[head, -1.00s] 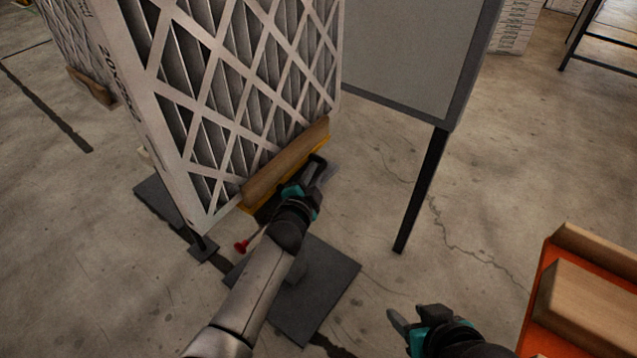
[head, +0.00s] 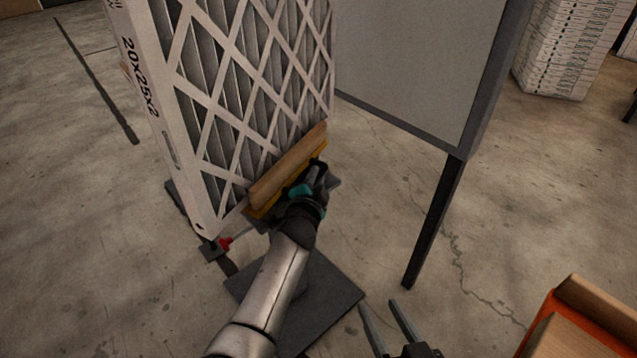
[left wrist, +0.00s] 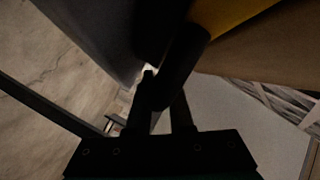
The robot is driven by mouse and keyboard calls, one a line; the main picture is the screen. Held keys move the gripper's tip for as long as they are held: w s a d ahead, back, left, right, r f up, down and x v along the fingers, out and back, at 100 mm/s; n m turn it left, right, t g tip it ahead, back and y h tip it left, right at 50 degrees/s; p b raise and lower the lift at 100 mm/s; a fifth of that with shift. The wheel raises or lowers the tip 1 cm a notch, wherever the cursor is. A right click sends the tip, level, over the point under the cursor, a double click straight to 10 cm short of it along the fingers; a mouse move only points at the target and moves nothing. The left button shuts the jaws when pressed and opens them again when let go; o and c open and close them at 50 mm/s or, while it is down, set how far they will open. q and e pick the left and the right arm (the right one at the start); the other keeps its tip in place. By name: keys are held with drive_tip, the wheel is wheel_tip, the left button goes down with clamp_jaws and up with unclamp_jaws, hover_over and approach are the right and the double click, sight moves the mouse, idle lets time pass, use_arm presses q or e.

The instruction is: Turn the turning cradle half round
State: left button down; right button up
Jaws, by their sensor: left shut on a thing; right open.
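The turning cradle (head: 268,208) shows as a yellow edge with a wooden strip (head: 290,163) along its near side. A large pleated filter (head: 235,95) marked 20x25x2 stands on edge in it, slightly tilted in the picture. My left gripper (head: 318,170) is shut on the cradle's dark handle at the right end of the wooden strip. In the left wrist view a dark round bar, the handle (left wrist: 185,65), lies at the fingers, with yellow behind it. The far side of the cradle is hidden by the filter. My right gripper (head: 385,308) is open and empty at the bottom.
A grey panel (head: 410,65) on a dark leg (head: 433,225) stands close right of the cradle. A dark base plate (head: 325,295) lies below my left arm. An orange crate with wooden blocks (head: 590,305) is at the lower right. White stacked boxes (head: 570,50) stand behind.

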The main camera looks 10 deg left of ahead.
use_arm(q)
drive_tip(key=shift+w+d, duration=0.1)
use_arm(e)
drive_tip(key=shift+r, duration=0.1)
idle(0.4)
use_arm(q)
drive_tip(key=c, duration=1.1)
unclamp_jaws()
use_arm(e)
drive_tip(key=shift+d, duration=0.1)
drive_tip(key=shift+s+r, duration=0.1)
